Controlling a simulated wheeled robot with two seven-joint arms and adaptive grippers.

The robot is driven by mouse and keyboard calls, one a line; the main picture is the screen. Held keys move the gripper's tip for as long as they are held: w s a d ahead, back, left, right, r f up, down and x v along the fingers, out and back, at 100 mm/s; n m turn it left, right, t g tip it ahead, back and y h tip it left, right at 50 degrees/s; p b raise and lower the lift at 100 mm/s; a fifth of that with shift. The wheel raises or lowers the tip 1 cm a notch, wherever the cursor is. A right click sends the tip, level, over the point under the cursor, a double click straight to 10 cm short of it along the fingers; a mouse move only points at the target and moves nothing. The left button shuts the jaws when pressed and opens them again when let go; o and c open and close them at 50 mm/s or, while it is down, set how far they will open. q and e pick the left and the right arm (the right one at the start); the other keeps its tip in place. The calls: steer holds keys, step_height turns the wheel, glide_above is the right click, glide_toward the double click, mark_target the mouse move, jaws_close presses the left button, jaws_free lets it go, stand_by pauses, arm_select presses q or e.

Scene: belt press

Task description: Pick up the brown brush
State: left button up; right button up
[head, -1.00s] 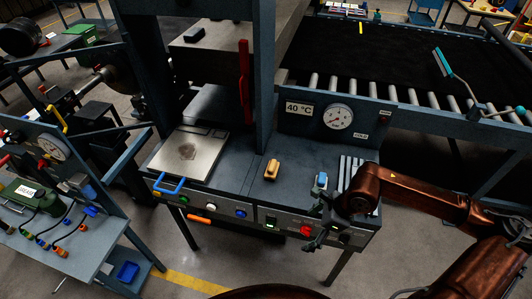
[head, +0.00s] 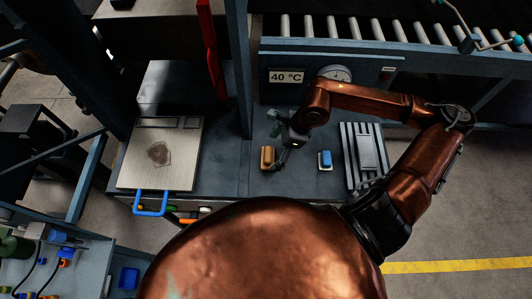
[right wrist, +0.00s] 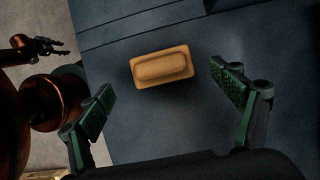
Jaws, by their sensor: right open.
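The brown brush (head: 267,158) lies on the dark bench top, right of the metal plate. In the right wrist view the brush (right wrist: 162,67) is a tan-brown rounded block on a flat base, tilted slightly. My right gripper (head: 277,141) is beside and above the brush in the head view. In the right wrist view the right gripper (right wrist: 166,88) is open, with its green-padded fingers apart on either side of the brush's line and nothing between them. A small dark gripper, seemingly my left one (right wrist: 40,46), shows at the far left; its jaws are too small to judge.
A blue brush-like block (head: 325,160) lies right of the brown brush, then a ribbed rack (head: 350,177). A blue upright post (head: 240,70) and the gauge panel (head: 300,92) stand behind.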

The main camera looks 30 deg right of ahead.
mark_target(270, 154)
steer(key=shift+w+a+f, duration=0.15)
steer(key=shift+a+f, duration=0.05)
steer(key=shift+f, duration=0.2)
steer(key=p+x, duration=0.1)
steer(key=x, duration=0.2)
steer(key=shift+w+a+f, duration=0.1)
steer(key=shift+w+f, duration=0.1)
steer(key=shift+f, duration=0.05)
steer(key=shift+a+f, duration=0.1)
steer(key=shift+f, duration=0.4)
arm_select(q)
steer(key=shift+w+r, duration=0.7)
steer(key=shift+w, duration=0.25)
steer(key=shift+s, duration=0.1)
arm_select(e)
steer(key=shift+c, duration=0.7)
steer(key=c, duration=0.3)
arm_select(q)
steer(key=shift+s, duration=0.25)
arm_select(e)
steer(key=c, duration=0.9)
steer(key=shift+r, duration=0.1)
